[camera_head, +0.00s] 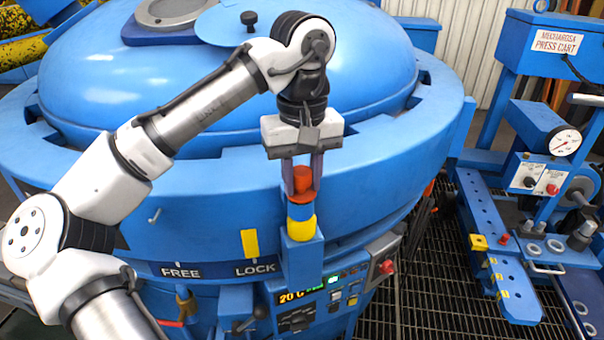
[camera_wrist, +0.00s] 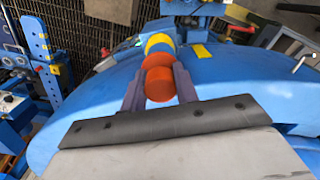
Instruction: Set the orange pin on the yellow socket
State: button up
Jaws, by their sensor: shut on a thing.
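The orange pin (camera_head: 302,181) has a rounded head and a wider collar below it. My gripper (camera_head: 302,185) points down and is shut on the pin's head, one finger on each side. The yellow socket (camera_head: 301,229) is a ring on top of a blue bracket at the furnace's front, directly below the pin. A blue band shows between the collar and the yellow ring; I cannot tell which part it belongs to. In the wrist view, the pin (camera_wrist: 160,84) sits between the fingers, in line with the yellow socket (camera_wrist: 159,41). The socket's opening is hidden.
The blue furnace lid (camera_head: 130,85) and its thick rim lie behind my gripper. A yellow marker (camera_head: 250,243) stands above the word LOCK, left of the socket. A control panel (camera_head: 325,298) is below right. The press cart (camera_head: 500,240) stands apart at right, beyond floor grating.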

jog(key=shift+f, duration=0.45)
jog(key=o, duration=0.8)
jog(key=shift+r, duration=0.1)
notch_tip(320, 180, up, 8)
jog(key=p, duration=0.8)
jog(key=shift+r, duration=1.45)
